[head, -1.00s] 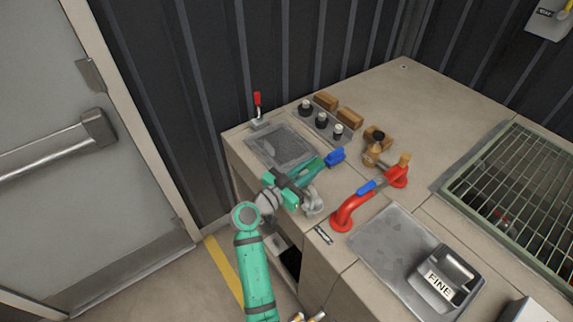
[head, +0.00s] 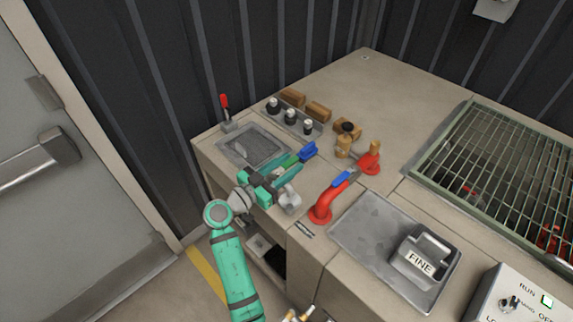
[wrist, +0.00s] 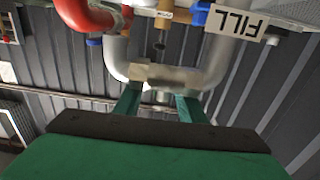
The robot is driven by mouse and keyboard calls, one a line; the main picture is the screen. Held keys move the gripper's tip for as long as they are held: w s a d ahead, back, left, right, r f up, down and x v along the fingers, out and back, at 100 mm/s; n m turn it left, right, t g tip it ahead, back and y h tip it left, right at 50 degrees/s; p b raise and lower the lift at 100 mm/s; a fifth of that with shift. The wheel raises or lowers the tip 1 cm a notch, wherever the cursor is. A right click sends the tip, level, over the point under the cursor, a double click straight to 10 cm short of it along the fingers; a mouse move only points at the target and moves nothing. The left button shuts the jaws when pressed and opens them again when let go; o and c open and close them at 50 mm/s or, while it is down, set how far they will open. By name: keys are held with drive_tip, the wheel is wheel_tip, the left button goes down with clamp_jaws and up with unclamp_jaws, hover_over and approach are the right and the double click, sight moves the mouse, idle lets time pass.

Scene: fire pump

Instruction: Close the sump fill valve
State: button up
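In the head view my gripper (head: 290,165) reaches over the left end of the counter. A blue lever handle (head: 308,150) lies just past its fingertips; whether they touch is unclear. A grey pipe bend (head: 289,198) is beside the gripper. In the wrist view the two green fingers (wrist: 160,105) stand apart, with a pale fitting (wrist: 160,78) on the grey U-shaped pipe (wrist: 115,60) showing beyond them. An upside-down FILL label (wrist: 235,20) is at the top, beside a blue handle part (wrist: 200,13) and a brass body (wrist: 165,14). The valve body is partly hidden in the head view.
A red pipe (head: 322,204) with another blue lever (head: 343,179) stands right of my gripper. A brass valve (head: 345,140) is behind it. A FINE container (head: 424,258) sits on a metal plate. A red-handled switch (head: 225,105) stands at the left. A green-framed grate (head: 500,160) is right.

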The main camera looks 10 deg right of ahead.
drive_tip(key=shift+a, duration=0.1)
drive_tip(key=shift+s+a, duration=0.25)
drive_tip(key=shift+a, duration=0.2)
drive_tip(key=v, duration=0.9)
drive_tip(key=shift+s+a, duration=0.25)
drive_tip(key=shift+w, duration=0.1)
